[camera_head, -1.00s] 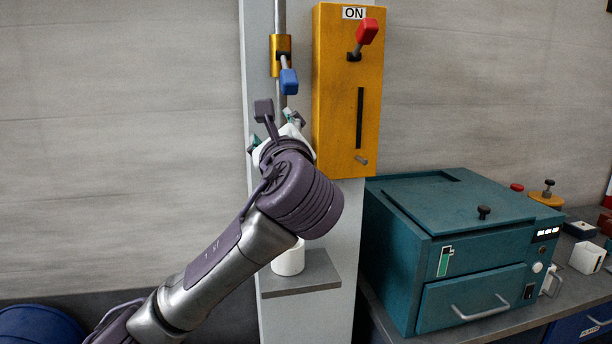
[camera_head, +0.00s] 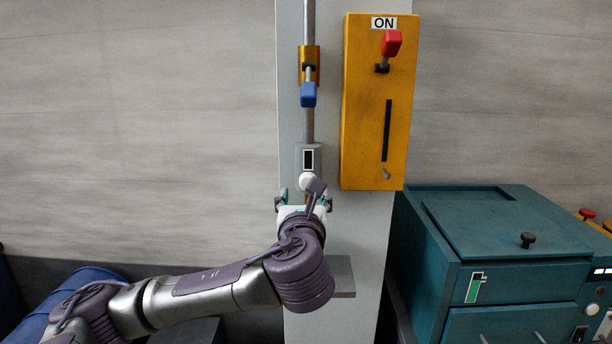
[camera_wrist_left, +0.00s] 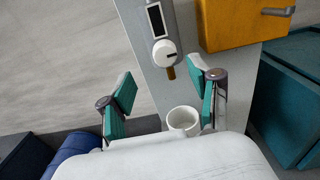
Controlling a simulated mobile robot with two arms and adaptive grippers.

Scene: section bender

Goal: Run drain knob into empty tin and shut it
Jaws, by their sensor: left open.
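The drain knob (camera_head: 307,181) is a white round knob under a small black window on the pipe on the grey column. In the left wrist view, the knob (camera_wrist_left: 166,52) has a dark mark on its face and a short copper-coloured spout below it. The white tin (camera_wrist_left: 183,120) stands upright and open on the small shelf below the spout; my arm hides it in the head view. My left gripper (camera_head: 305,200) is open in front of the column, just below the knob. In the left wrist view its teal fingers (camera_wrist_left: 163,95) are apart with nothing between them gripped. My right gripper is out of view.
A yellow switch box (camera_head: 365,110) marked ON with a red lever stands right of the pipe. A blue-handled valve (camera_head: 308,92) is above the knob. The grey shelf (camera_head: 343,277) juts from the column. A teal machine (camera_head: 445,240) is at the right; a blue drum (camera_head: 85,278) is at lower left.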

